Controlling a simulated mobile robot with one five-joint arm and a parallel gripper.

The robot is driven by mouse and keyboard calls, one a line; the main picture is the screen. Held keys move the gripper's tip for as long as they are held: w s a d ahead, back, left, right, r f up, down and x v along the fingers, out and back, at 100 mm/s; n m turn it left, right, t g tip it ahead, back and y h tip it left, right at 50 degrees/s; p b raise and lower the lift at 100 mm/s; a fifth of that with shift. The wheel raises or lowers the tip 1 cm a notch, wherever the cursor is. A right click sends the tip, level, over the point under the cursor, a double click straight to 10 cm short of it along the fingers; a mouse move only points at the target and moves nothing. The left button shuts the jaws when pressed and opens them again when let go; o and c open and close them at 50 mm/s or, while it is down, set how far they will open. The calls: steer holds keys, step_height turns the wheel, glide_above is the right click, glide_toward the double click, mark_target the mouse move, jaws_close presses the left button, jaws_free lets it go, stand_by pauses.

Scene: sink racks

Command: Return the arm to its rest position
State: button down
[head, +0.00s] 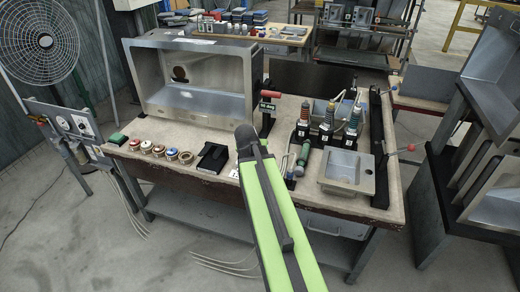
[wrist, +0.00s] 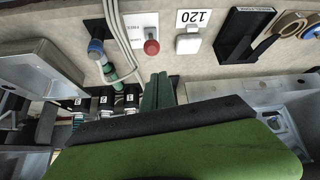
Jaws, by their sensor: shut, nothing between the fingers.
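My gripper (wrist: 158,90) shows in the wrist view as two dark green fingers side by side, shut with nothing between them. It points at the beige worktop, apart from the things there. In the head view my green arm reaches up from the bottom edge, its dark end in front of the workbench (head: 225,138). The fingers cannot be made out in that view.
A metal sink box (head: 195,85) stands at the bench's back left. Several round rings (head: 158,151) and a black holder (head: 213,157) lie along the front. Several numbered bottles (head: 327,125) and a grey basin (head: 347,170) stand right. A rack (head: 490,170) is farther right.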

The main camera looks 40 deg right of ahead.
steer(key=shift+s+a+r, duration=0.25)
steer(key=shift+a+r, duration=0.1)
steer(key=shift+a, duration=0.2)
steer(key=w+a+f+n+y, duration=0.1)
steer(key=w+a+n, duration=0.1)
steer(key=a, duration=0.8)
steer(key=w+a+f+n+y, duration=0.1)
steer(key=a+n, duration=0.1)
steer(key=a, duration=0.8)
steer(key=s+a+f+n+g+y, duration=0.2)
steer(key=s+a+n+g+y, duration=0.1)
steer(key=s+a, duration=0.7)
steer(key=shift+s+a+f+n+g, duration=0.25)
steer(key=shift+a+n+g, duration=0.2)
steer(key=shift+n+g, duration=0.45)
